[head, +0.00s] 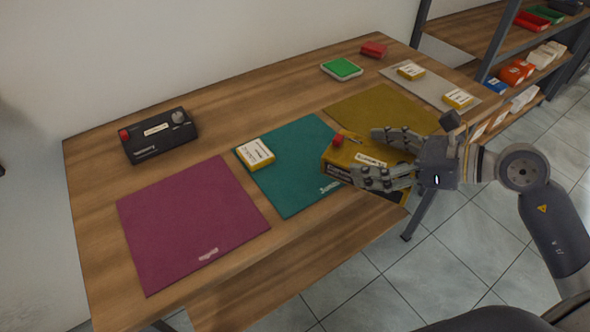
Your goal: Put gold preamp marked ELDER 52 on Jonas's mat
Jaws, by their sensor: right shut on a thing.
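My right gripper (369,155) is shut on a gold preamp (340,158), its fingers on either side of the box. The preamp has a red knob and a pale label on top; the label is too small to read surely. In the picture it overlaps the right edge of a teal mat (285,185) and the near part of an olive mat (375,105). I cannot tell how high it is above the table. The teal mat has a small white name at its front right that looks like Jonas. My left gripper is not in view.
A yellow-and-white box (255,153) lies on the teal mat's left part. A magenta mat (190,225) is bare. A black device (158,135) stands at the back left. A grey mat (430,88) holds two small boxes. A green-topped item (341,69) and red box (373,49) stand behind.

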